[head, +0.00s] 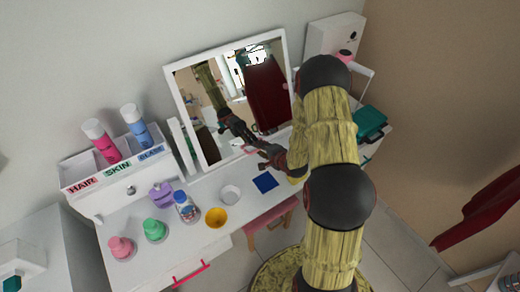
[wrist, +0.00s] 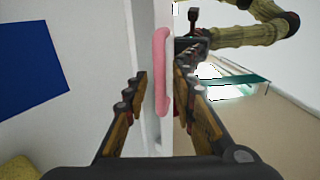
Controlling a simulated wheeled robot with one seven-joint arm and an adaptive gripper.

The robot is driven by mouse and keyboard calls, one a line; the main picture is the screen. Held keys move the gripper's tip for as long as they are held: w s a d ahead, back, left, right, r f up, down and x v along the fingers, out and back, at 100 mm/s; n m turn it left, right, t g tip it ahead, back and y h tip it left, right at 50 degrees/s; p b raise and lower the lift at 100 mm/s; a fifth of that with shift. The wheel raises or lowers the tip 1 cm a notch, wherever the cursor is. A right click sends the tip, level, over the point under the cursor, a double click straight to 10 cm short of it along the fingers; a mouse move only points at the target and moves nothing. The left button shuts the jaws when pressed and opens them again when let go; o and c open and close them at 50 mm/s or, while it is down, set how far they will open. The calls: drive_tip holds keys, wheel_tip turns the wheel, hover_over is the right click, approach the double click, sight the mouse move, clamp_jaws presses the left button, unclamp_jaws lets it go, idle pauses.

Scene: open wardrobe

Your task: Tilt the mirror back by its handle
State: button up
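The mirror has a white frame (head: 178,98) and stands on the white vanity table, leaning slightly. Its glass reflects my arm. A pink bar handle (wrist: 161,70) on the frame shows in the wrist view, lying between my fingers. My gripper (head: 259,155) is at the mirror's lower edge in the head view. In the wrist view my gripper (wrist: 168,88) is open, with one finger on each side of the handle. A gap shows on the left side; whether the right finger touches the handle or glass I cannot tell.
A blue square (head: 265,182) lies on the table below my gripper. A white bowl (head: 230,194), yellow bowl (head: 216,217) and several bottles stand to the left. A labelled box (head: 100,190) holds two bottles. A green case (head: 369,122) is at the right.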

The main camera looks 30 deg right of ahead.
drive_tip(key=v, duration=1.2)
idle(0.3)
